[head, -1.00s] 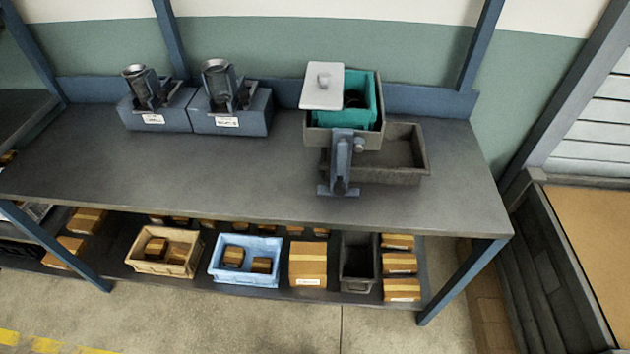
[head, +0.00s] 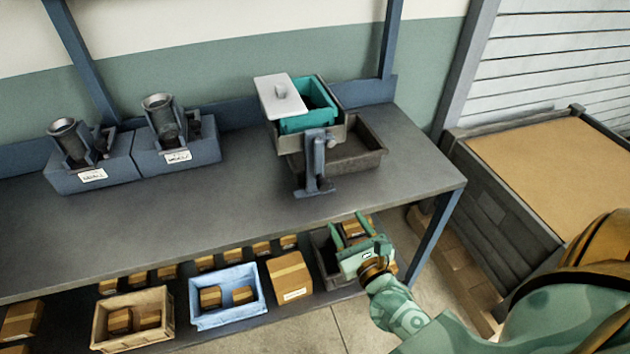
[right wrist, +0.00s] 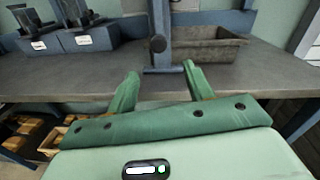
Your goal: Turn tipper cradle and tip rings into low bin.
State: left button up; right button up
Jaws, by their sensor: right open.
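The tipper cradle (head: 293,140) is a grey-brown box at the back right of the bench, with a blue post (head: 313,160) and a round knob (head: 331,143) in front. A teal bin (head: 293,125) sits upright in it, partly covered by a pale lid (head: 281,97). Its inside is dark; I cannot make out rings. The low bin (head: 365,163) is a dark open tray beside and below the cradle; it also shows in the right wrist view (right wrist: 205,52). My right gripper (head: 349,219) is open and empty, in front of the bench edge, apart from the post. My left gripper is not in view.
Two blue blocks with dark cups (head: 92,170) (head: 180,155) stand on the bench's left. The bench front edge (head: 230,238) lies near my right gripper. Crates and cartons fill the lower shelf. A large box (head: 560,160) stands on the right. The bench middle is clear.

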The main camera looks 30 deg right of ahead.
aim_at(320, 178)
jog(key=w+d, duration=0.1)
jog(key=w, duration=0.4)
jog(key=w+b, duration=0.1)
jog(key=w, duration=0.4)
jog(key=w+d+b, duration=0.1)
jog(key=w, duration=0.5)
jog(key=shift+d, duration=0.35)
grip_shut()
jog(key=shift+s, duration=0.1)
jog(key=shift+a, duration=0.1)
